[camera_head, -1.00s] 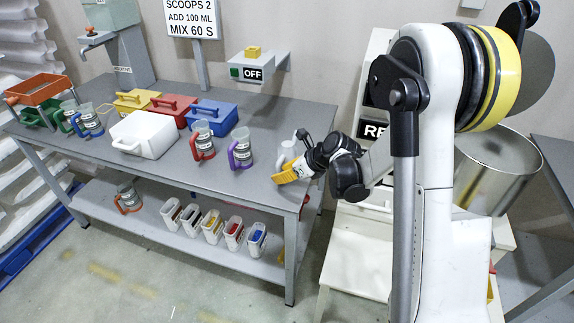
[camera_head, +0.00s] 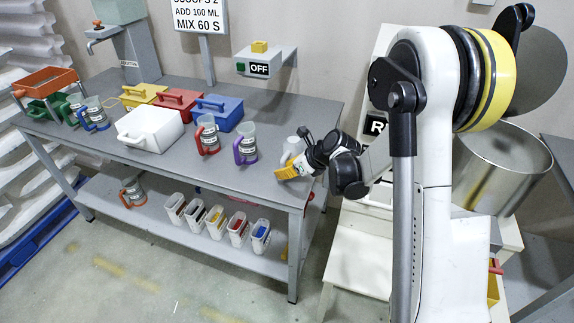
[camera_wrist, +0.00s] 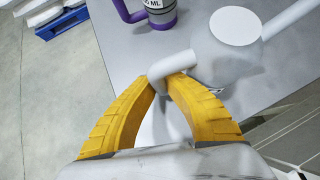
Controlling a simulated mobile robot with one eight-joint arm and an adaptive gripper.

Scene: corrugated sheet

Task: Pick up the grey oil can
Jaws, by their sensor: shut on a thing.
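The grey oil can (camera_head: 293,146) is at the right end of the workbench, partly hidden by my gripper (camera_head: 289,169). In the wrist view the light grey oil can (camera_wrist: 228,55) shows a round pale top, a spout to the upper right and a thick handle towards me. My gripper (camera_wrist: 168,82) has yellow ribbed fingers, shut on the handle from both sides. The can looks upright. I cannot tell whether its base touches the bench.
A purple-handled jug (camera_head: 245,145) stands left of the can, with a red-handled jug (camera_head: 208,136) further left. White, red, yellow and blue boxes are behind. The grey workbench (camera_head: 225,178) is bare in front of the can. A metal drum (camera_head: 505,165) stands to the right.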

